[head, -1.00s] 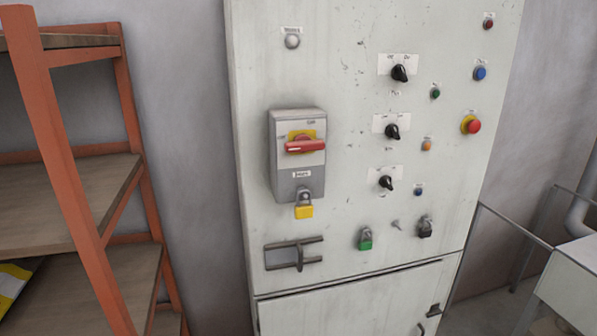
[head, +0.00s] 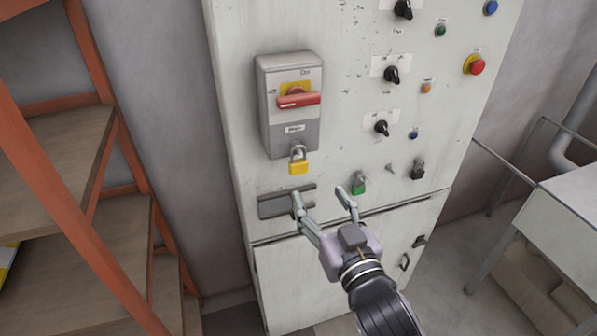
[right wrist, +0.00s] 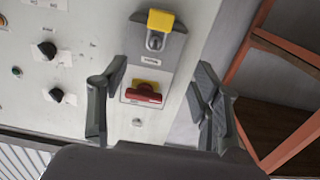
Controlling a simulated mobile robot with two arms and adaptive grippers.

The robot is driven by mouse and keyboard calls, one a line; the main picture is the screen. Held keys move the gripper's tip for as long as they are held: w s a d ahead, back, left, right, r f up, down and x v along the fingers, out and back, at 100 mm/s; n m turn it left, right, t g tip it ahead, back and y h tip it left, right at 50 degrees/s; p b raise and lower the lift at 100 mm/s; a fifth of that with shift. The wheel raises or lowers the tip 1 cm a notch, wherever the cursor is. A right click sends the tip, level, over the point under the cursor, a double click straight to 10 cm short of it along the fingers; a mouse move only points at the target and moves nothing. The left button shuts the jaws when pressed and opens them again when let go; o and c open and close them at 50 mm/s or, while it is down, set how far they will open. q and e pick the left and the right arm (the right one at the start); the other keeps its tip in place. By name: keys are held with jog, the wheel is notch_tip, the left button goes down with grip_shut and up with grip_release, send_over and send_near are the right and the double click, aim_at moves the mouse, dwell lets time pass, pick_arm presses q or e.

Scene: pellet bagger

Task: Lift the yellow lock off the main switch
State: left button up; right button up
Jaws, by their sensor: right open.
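The yellow lock (head: 298,166) hangs by its shackle under the main switch (head: 290,112), a grey box with a red handle (head: 298,100) on a yellow plate. My right gripper (head: 325,198) is open and empty, below and slightly right of the lock, apart from it. In the right wrist view the picture is upside down. There the yellow lock (right wrist: 160,20) shows at the top, beyond the two spread fingers (right wrist: 155,95), with the red handle (right wrist: 143,92) appearing between them. My left gripper is not in view.
An orange shelf rack (head: 62,205) stands left, a pale table (head: 570,225) right.

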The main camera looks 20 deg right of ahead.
jog(key=b, duration=0.8)
send_near(301, 161)
jog(key=w+a, duration=0.1)
jog(key=w, duration=0.2)
jog(key=w+b, duration=0.1)
jog(key=w, duration=0.2)
jog(key=w+r, duration=0.1)
jog(key=w, duration=0.2)
jog(key=shift+d, duration=0.15)
jog(key=shift+s, duration=0.15)
jog(key=shift+r, duration=0.1)
jog(key=shift+c, duration=0.5)
jog(key=c, duration=1.3)
